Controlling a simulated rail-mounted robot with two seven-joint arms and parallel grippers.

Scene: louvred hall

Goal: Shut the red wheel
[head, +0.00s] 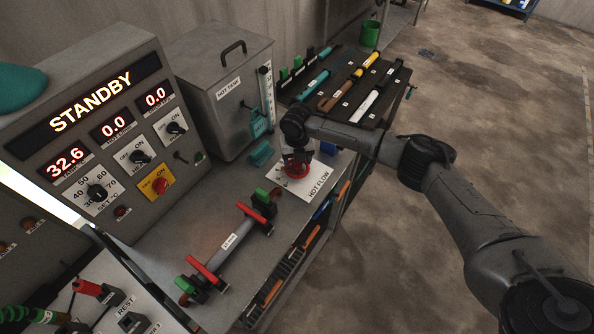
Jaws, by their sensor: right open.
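The red wheel (293,173) lies flat on the white plate (318,181) marked HOT FLOW, near the front edge of the bench. My right gripper (297,158) points down over the wheel and partly hides it. Its jaws are open. I cannot tell whether the fingers touch the wheel's rim. My left gripper is not in view.
The hot tank (215,95) stands behind the wheel, with a teal block (261,153) nearby. A control panel (95,140) reads STANDBY. A clamped pipe section (231,240) lies in front. A dark rack (352,90) holds coloured tubes. The floor to the right is clear.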

